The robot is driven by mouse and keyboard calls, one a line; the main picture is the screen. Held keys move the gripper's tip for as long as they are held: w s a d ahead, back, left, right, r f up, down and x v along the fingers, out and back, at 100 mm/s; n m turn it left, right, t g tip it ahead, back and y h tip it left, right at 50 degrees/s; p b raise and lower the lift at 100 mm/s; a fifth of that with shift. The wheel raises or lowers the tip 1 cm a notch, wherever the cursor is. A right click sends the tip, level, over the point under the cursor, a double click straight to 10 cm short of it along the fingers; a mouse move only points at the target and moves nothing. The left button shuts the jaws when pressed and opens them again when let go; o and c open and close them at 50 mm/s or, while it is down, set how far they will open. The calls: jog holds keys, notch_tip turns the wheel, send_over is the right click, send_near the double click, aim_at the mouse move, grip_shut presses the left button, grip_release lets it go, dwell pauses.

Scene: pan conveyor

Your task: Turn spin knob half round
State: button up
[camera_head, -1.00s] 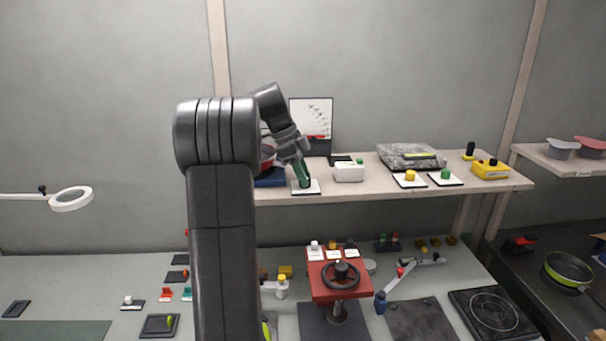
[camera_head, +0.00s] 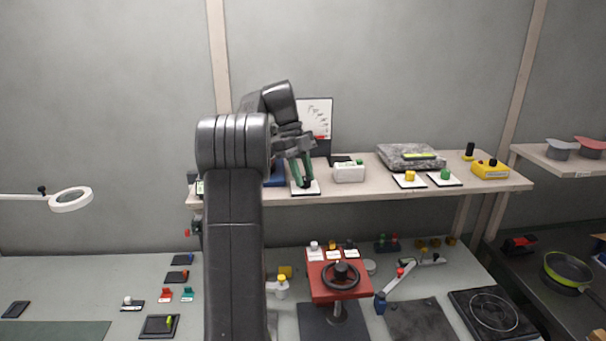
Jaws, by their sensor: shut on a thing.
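My gripper (camera_head: 305,181) is over a white square plate (camera_head: 299,191) on the raised shelf, left of the white box. Its green-edged fingers point down and are shut on a small dark knob (camera_head: 307,184) on that plate. The fingers hide most of the knob, so its marking and angle cannot be read. I cannot read any label that names it the spin knob.
A white box (camera_head: 349,173) stands close on the right, and a gauge panel (camera_head: 316,118) stands behind. Plates with a yellow knob (camera_head: 410,176) and a green knob (camera_head: 445,175) lie farther right. A red handwheel stand (camera_head: 325,289) is on the lower bench.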

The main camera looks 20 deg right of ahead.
dwell(0.4)
jog(key=o, duration=1)
jog(key=shift+c, duration=0.2)
